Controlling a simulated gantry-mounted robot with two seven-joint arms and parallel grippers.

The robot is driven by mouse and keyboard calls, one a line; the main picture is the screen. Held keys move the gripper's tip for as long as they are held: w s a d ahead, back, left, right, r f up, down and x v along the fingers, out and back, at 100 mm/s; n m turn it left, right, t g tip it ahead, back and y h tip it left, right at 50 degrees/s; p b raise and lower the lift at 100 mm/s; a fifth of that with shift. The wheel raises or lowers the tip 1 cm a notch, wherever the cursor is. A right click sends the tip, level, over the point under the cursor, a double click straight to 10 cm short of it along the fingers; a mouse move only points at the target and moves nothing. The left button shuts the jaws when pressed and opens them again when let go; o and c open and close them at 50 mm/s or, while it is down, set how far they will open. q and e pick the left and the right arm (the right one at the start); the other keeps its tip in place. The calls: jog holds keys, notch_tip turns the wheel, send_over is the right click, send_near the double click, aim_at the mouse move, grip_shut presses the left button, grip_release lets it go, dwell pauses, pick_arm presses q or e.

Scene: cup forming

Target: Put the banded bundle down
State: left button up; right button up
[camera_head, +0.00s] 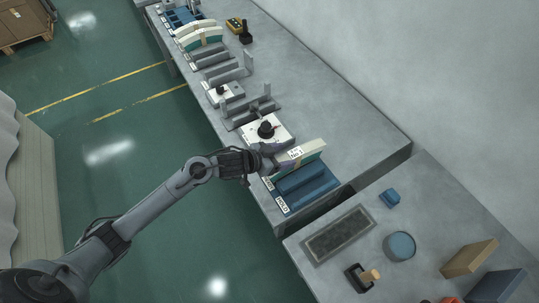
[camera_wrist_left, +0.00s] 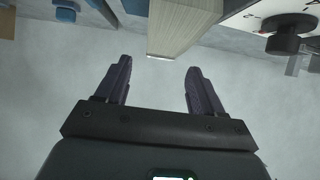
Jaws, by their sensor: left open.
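The banded bundle (camera_head: 307,152) is a cream block with a teal side and a white label. My left gripper (camera_head: 275,160) is at the bundle's left end. In the left wrist view my left gripper (camera_wrist_left: 160,80) is open with nothing between its fingers. The bundle's pale end (camera_wrist_left: 182,25) shows just beyond the fingertips, nearer the right finger. Whether a finger touches it, I cannot tell. My right gripper is not in view.
A white plate with a black knob (camera_head: 266,130) stands close behind the gripper; the knob also shows in the left wrist view (camera_wrist_left: 287,35). Grey fixtures (camera_head: 250,107) and another cream-and-teal piece (camera_head: 200,35) lie farther along. A second table holds a round blue dish (camera_head: 399,246).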

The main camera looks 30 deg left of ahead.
pick_arm(q)
jog(key=v, duration=0.5)
jog(key=shift+s+p, duration=0.15)
jog(key=shift+p, duration=0.2)
jog(key=s+f+n+g+y, duration=0.1)
jog(key=s+f+g+y, duration=0.1)
jog(key=s, duration=1)
jog(key=s+f+n+g+y, duration=0.2)
jog(key=s+g, duration=0.3)
jog(key=s, duration=0.8)
jog(key=shift+d+f+n+y, duration=0.3)
jog(key=shift+d+f+y, duration=0.2)
jog(key=shift+f+y, duration=0.25)
jog(key=shift+w+r, duration=0.1)
notch_tip(320, 180, up, 27)
jog(key=p, duration=2.7)
jog(key=shift+r, duration=0.1)
